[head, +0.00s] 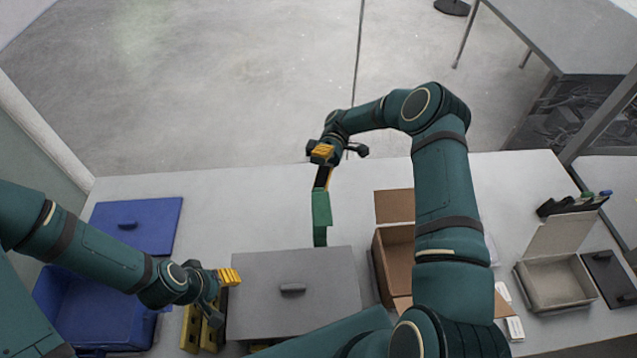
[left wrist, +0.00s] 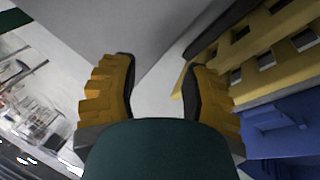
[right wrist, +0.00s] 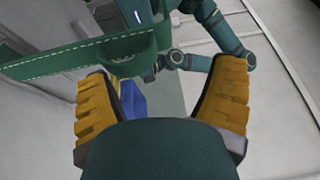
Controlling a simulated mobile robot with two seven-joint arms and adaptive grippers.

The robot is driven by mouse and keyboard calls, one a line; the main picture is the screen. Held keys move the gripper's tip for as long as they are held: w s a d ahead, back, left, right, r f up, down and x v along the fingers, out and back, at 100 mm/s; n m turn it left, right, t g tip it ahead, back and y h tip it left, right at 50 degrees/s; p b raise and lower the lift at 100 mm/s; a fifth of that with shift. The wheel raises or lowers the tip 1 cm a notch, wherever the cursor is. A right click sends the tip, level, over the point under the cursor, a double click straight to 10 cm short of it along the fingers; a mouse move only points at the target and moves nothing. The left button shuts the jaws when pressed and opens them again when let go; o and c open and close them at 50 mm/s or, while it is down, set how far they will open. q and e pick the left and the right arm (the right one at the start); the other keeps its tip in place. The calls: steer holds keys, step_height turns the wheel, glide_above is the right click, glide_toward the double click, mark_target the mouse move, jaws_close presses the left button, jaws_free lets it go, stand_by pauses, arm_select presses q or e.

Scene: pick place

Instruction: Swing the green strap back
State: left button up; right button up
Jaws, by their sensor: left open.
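The green strap (head: 320,214) stands out as a narrow upright band just behind the grey lid in the head view. In the right wrist view the strap (right wrist: 95,58) is a wide green band with white stitching, crossing beyond the left finger. My right gripper (head: 322,166) is at the strap's far end, its fingers apart; they show wide apart in the right wrist view (right wrist: 163,100). Whether a finger touches the strap I cannot tell. My left gripper (head: 222,292) is open and empty beside the grey lid's left edge; it also shows in the left wrist view (left wrist: 160,85).
The grey lid (head: 255,273) with a handle lies in the middle. A yellow slotted holder (head: 190,328) and a blue bin (head: 65,305) are at the left, with a blue lid (head: 155,215) behind. A brown box (head: 382,265) and a beige box (head: 560,301) stand at the right.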

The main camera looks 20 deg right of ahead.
step_height(320, 180, up, 6)
steer(key=shift+r, duration=0.2)
steer(key=shift+c, duration=0.3)
